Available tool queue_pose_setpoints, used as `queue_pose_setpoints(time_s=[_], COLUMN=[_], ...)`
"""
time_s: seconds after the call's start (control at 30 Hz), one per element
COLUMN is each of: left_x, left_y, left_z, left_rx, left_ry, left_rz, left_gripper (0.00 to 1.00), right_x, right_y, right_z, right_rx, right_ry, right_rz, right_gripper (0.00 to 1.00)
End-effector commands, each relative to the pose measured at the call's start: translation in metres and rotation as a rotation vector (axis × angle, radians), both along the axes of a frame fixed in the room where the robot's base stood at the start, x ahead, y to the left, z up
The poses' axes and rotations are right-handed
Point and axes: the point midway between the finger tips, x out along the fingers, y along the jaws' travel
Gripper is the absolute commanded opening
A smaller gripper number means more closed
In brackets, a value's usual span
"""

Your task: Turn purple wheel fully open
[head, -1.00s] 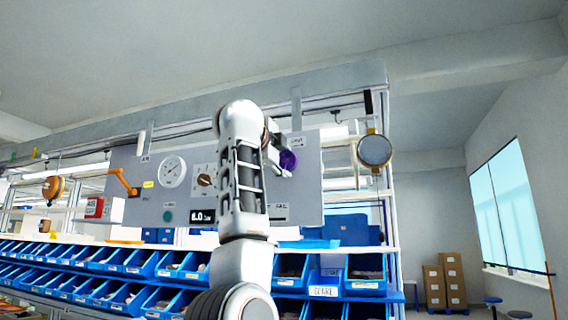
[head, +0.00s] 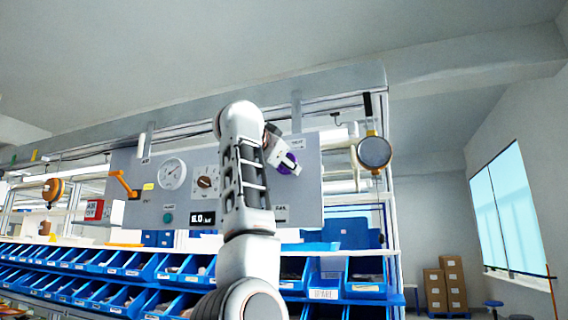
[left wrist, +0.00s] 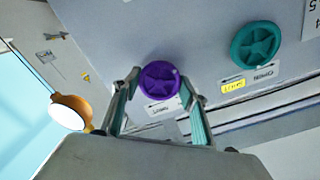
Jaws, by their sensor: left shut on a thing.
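The purple wheel (left wrist: 160,80) is a small round handwheel on the grey panel. In the left wrist view it sits between the two fingers of my left gripper (left wrist: 168,88), which is shut on its rim from both sides. In the head view the purple wheel (head: 289,165) is partly covered by my left gripper (head: 284,157), which is tilted down to the right. A label (left wrist: 163,106) shows beside the wheel in the wrist view, upside down. My right gripper is in neither view.
The grey panel (head: 310,205) also carries a gauge (head: 172,173), a black knob (head: 204,182), an orange lever (head: 123,184) and a display (head: 202,217). A teal wheel (left wrist: 255,45) is nearby. Blue bins (head: 365,270) line the shelves below. A round orange-rimmed device (head: 374,153) hangs right.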

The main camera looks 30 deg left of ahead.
Motion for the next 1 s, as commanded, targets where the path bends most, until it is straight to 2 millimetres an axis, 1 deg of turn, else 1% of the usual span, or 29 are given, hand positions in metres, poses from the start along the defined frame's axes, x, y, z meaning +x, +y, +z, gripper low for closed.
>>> queue_pose_setpoints(time_s=[0.57,1.0], left_x=[0.001,0.001], left_y=[-0.002,-0.002], left_z=[-0.001,-0.001], left_rx=[-0.534,-0.919], left_ry=[-0.125,-0.216], left_rz=[-0.002,0.001], left_gripper=[0.22,0.22], right_x=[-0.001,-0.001], right_y=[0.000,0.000], right_z=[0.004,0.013], right_rx=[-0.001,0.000], right_ry=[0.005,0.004], right_rz=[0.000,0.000], right_gripper=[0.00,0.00])
